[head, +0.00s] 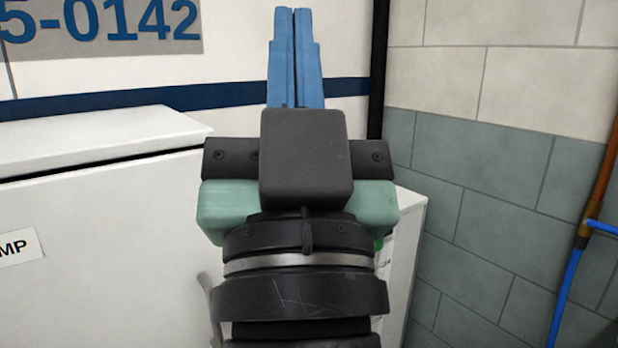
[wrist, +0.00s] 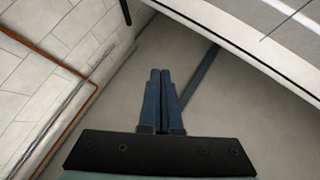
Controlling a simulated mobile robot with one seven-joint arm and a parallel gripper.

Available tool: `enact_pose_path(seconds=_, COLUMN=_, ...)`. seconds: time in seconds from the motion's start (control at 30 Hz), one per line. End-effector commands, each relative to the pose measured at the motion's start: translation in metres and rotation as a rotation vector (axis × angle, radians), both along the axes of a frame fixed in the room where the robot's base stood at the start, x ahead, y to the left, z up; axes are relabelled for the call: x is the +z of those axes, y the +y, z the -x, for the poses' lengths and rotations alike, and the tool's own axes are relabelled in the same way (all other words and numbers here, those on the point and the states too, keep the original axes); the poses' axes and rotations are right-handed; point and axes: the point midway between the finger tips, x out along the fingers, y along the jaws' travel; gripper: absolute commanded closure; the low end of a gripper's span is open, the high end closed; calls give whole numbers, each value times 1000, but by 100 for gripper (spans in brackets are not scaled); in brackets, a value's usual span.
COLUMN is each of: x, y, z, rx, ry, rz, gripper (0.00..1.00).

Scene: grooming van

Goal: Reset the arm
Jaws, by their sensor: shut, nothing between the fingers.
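My gripper (head: 293,12) stands upright in the middle of the head view, with its two blue fingers pointing up and pressed together. It is shut and empty. The wrist view also shows the two blue fingers (wrist: 160,72) side by side, with nothing between them. The black and green gripper body and my dark wrist hide part of what lies behind them.
A white cabinet (head: 100,240) with a lid (head: 90,138) fills the left, close behind my arm. A tiled wall (head: 500,180) stands at the right, with a copper pipe (head: 604,170) and a blue pipe (head: 563,300). A dark vertical post (head: 378,60) stands behind my gripper.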

Motion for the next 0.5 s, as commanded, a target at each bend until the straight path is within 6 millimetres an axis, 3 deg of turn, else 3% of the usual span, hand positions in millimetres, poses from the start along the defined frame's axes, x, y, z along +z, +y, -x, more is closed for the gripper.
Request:
enact_pose_path(seconds=0.03, x=21, y=-10, z=28, rx=-104, ry=-60, rz=44, gripper=100)
enact_pose_path(seconds=0.07, x=35, y=-12, z=32, rx=-129, ry=-64, rz=54, gripper=100)
enact_pose_path(seconds=0.4, x=134, y=-10, z=24, rx=-108, ry=-48, rz=47, gripper=100)
enact_pose_path(seconds=0.5, x=155, y=-9, z=24, rx=-107, ry=-48, rz=47, gripper=100)
